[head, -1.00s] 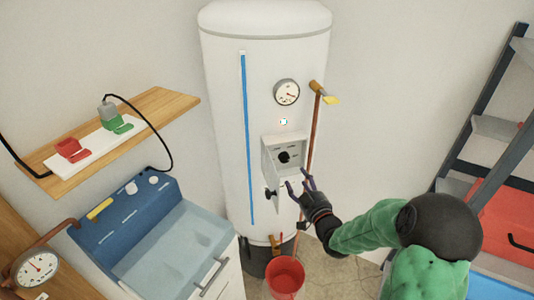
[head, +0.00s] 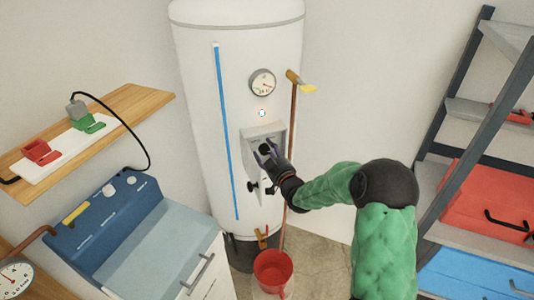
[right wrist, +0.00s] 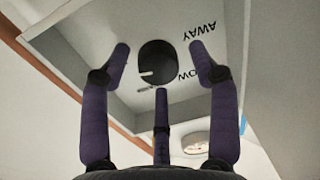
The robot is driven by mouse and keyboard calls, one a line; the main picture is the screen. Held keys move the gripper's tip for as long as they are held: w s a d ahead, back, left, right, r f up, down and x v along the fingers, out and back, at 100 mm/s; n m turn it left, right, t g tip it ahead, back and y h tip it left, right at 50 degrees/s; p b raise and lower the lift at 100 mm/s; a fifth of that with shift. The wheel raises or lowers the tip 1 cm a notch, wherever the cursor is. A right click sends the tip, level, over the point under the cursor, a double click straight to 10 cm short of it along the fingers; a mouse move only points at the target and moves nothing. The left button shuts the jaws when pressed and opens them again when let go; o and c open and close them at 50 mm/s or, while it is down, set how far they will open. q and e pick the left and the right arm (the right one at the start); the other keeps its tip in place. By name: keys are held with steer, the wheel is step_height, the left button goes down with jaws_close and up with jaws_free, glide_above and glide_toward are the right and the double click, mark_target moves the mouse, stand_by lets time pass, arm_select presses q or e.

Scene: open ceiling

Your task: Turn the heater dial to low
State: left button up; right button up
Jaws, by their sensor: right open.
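The heater is a tall white tank (head: 235,40) with a grey control box (head: 250,134) on its front. The black dial (head: 264,149) on the box is partly covered by my right gripper (head: 270,158) in the head view. In the right wrist view the dial (right wrist: 157,62) shows a white mark pointing left, with the word AWAY and a partly hidden word ending in OW beside it. My right gripper's purple fingers (right wrist: 160,70) are spread open around the dial, with gaps visible. Contact cannot be told. My left gripper is out of view.
A round gauge (head: 262,82) sits above the box, and a copper pipe (head: 292,130) runs down beside it. A red bucket (head: 273,270) stands below. Shelves (head: 478,115) with a red toolbox (head: 490,205) are on the right.

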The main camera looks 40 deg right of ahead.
steer(key=c, duration=1.1)
steer(key=shift+r+n+b, duration=0.15)
steer(key=shift+n+b, duration=0.25)
steer(key=shift+b, duration=0.1)
